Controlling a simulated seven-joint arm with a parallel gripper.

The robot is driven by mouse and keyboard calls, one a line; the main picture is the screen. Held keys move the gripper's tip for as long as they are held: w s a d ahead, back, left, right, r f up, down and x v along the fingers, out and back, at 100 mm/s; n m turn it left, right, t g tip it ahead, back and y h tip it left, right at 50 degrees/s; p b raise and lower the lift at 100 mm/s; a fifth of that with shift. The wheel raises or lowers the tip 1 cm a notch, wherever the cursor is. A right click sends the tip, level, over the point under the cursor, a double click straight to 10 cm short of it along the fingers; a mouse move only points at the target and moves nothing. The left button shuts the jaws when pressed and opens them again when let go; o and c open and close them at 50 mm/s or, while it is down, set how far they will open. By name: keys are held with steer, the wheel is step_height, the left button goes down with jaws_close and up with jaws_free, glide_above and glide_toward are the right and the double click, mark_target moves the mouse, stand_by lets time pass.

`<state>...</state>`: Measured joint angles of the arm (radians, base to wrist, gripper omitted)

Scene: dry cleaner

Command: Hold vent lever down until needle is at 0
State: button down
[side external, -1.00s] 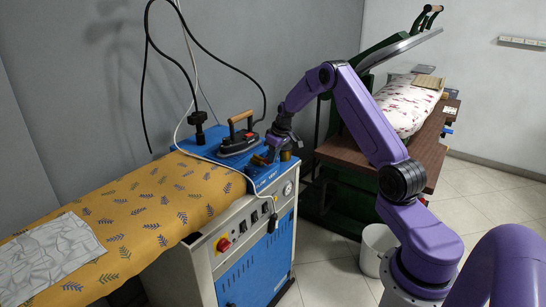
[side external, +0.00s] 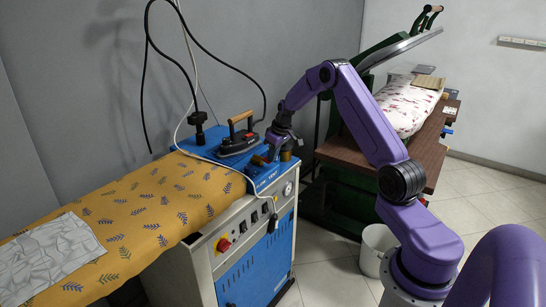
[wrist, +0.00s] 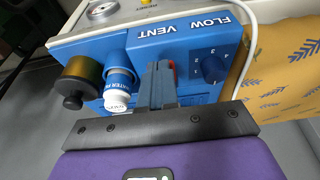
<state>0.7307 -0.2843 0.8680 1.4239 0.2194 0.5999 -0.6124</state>
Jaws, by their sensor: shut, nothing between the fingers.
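My gripper (side external: 270,155) points down over the blue top of the ironing-station boiler. Its fingers are shut and empty in the wrist view (wrist: 157,88). A small red piece (wrist: 173,70), apparently the vent lever's end, shows right beside the fingertips, near the printed word VENT. The fingers hide most of the lever, so I cannot tell whether they touch it or how far down it is. The round pressure gauge (side external: 288,189) is on the boiler's front panel; its edge also shows in the wrist view (wrist: 102,11). Its needle is too small to read.
A blue flow knob (wrist: 213,68), a white-capped water bottle (wrist: 118,88) and a brass cylinder with a black knob (wrist: 84,72) stand close to my fingers. The iron (side external: 239,139) rests behind.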

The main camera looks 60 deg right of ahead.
steer(key=shift+r, duration=0.5)
steer(key=v, duration=1.3)
steer(key=shift+s+r, duration=0.3)
steer(key=shift+s, duration=0.05)
steer(key=shift+w+r, duration=0.45)
steer(key=shift+w, duration=0.4)
steer(key=shift+w+r, duration=0.5)
steer(key=shift+w, duration=0.3)
steer(key=shift+f, duration=0.15)
steer(key=x, duration=0.8)
steer(key=s+x, duration=0.1)
steer(key=x, duration=0.3)
steer(key=shift+w+f, duration=0.1)
steer(key=shift+f, duration=0.9)
